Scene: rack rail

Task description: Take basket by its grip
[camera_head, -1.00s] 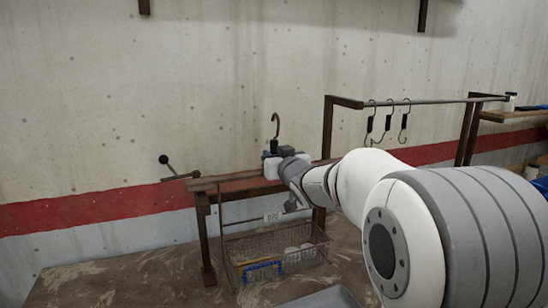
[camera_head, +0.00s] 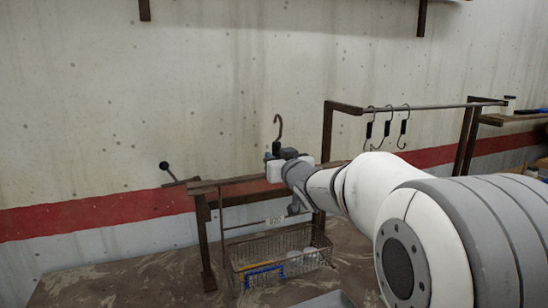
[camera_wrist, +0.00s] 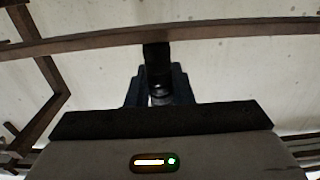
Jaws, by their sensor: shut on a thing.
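The wire basket (camera_head: 312,262) is in the lower middle of the head view, below a brown rack bar (camera_head: 235,191). It has a small plate marked "02C" (camera_head: 275,220) and holds pale round things and a blue-and-yellow item. A dark hook (camera_head: 279,122) with a black grip stands up above my gripper (camera_head: 277,156). My gripper is shut on this black grip, which shows between the fingers in the wrist view (camera_wrist: 157,66). The link between the grip and the basket is partly hidden by my gripper and arm. Whether the basket's floor touches the surface below is unclear.
A rail (camera_head: 430,103) to the right carries several empty black-gripped hooks (camera_head: 387,124). A lever with a black knob (camera_head: 165,166) is on the wall at left. A shelf (camera_head: 515,118) is at far right. A grey tray (camera_head: 328,300) lies at the bottom edge.

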